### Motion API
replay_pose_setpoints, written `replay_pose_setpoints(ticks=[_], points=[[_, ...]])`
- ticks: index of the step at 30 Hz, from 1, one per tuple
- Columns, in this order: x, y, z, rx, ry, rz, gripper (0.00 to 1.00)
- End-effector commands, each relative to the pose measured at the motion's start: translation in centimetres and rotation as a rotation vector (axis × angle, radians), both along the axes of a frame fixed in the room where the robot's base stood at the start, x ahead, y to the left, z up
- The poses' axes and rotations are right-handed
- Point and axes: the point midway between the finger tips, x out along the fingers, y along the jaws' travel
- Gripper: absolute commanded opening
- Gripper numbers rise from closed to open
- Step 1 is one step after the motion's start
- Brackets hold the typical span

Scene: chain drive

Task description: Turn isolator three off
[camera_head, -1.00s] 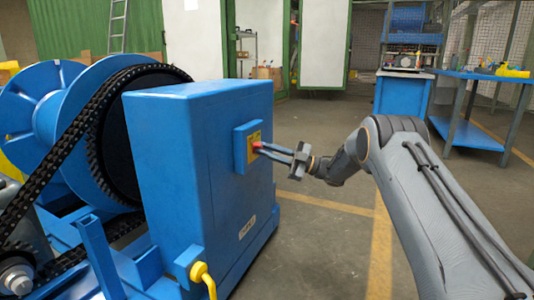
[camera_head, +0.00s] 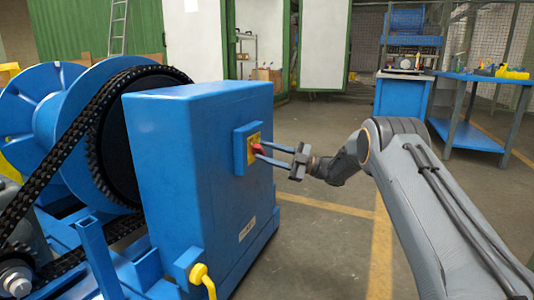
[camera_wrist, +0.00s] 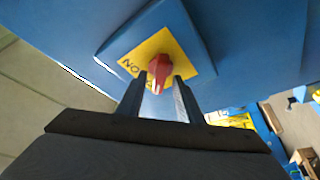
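The isolator is a red rotary knob (camera_head: 258,149) on a yellow plate (camera_head: 252,141), set on a blue box on the side of the large blue housing. In the wrist view the red knob (camera_wrist: 160,72) stands roughly upright in the picture on the yellow plate (camera_wrist: 178,48). The letters "ON" show upside down left of it; other lettering is partly hidden. No isolator number is readable. My gripper (camera_head: 260,151) is open, with its two fingers apart at the knob. In the wrist view the fingertips (camera_wrist: 158,84) lie either side of the knob's lower end, with visible gaps.
The blue housing (camera_head: 175,165) stands beside a chain (camera_head: 45,160) and blue drum on the left. A yellow handle (camera_head: 203,278) sticks out low at its front. A blue workbench (camera_head: 480,78) stands at the back right.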

Motion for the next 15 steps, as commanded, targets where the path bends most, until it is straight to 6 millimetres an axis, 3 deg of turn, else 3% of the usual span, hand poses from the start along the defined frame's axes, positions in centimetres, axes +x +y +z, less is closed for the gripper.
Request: replay_pose_setpoints(ticks=[8,15], points=[[0.0,-0.8,-0.1,0.001,0.001,-0.002,0.33],[-0.2,-4.1,-1.0,0.000,0.002,-0.002,0.33]])
